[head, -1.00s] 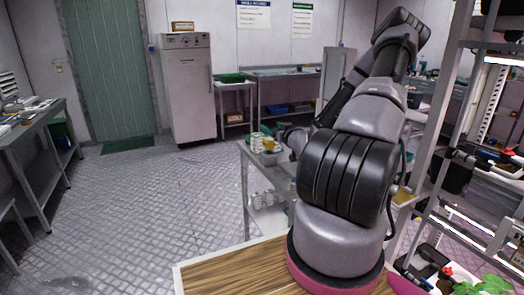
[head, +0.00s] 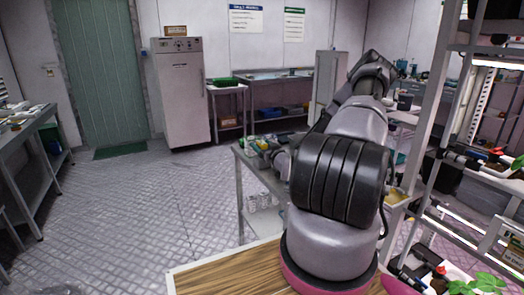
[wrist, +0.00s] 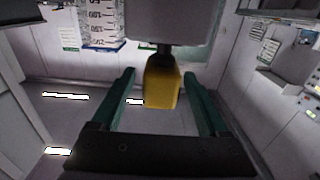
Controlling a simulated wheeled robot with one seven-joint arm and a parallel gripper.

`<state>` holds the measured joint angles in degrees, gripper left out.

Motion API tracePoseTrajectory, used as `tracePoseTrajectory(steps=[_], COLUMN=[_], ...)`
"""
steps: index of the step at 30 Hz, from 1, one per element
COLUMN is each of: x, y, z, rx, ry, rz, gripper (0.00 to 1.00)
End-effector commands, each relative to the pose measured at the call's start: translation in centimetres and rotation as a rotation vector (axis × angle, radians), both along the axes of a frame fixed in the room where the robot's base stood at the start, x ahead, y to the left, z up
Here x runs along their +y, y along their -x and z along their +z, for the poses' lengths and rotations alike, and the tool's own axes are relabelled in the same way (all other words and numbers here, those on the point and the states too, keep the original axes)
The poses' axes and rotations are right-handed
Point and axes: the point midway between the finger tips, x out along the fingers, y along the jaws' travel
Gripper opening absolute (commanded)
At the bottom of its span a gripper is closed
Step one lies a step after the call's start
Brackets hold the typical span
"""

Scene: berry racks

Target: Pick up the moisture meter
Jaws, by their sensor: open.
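In the wrist view my gripper (wrist: 158,75) is open, with its two green fingers apart. A yellow body with a dark neck, which looks like the moisture meter (wrist: 161,88), shows between the fingers, with gaps on both sides. Its neck runs up to a pale grey block at the top edge; I cannot tell what that block is. In the head view my arm covers most of the gripper. Yellow and green items (head: 262,143) sit on the metal cart (head: 240,152) beside my arm, too small to tell apart.
A metal rack (head: 425,130) stands close on the right. A side bench (head: 30,150) is at the left. The patterned floor (head: 140,210) is clear. White bottles (head: 262,200) stand on the cart's lower shelf.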

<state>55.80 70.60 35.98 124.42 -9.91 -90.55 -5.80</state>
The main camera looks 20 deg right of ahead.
Motion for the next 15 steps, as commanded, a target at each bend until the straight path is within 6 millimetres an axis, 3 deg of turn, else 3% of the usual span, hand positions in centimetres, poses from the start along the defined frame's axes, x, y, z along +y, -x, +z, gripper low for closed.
tracePoseTrajectory(steps=[6, 13, 14, 15], x=[0.1, 0.1, 0.1, 0.1], y=[-2.6, -2.8, -2.8, -2.8], z=[0.1, 0.0, 0.0, 0.0], rx=[-0.001, 0.000, 0.000, 0.000], ry=[0.001, -0.001, -0.001, 0.000], rz=[0.001, 0.001, 0.001, 0.001], gripper=[0.78, 0.78, 0.74, 0.58])
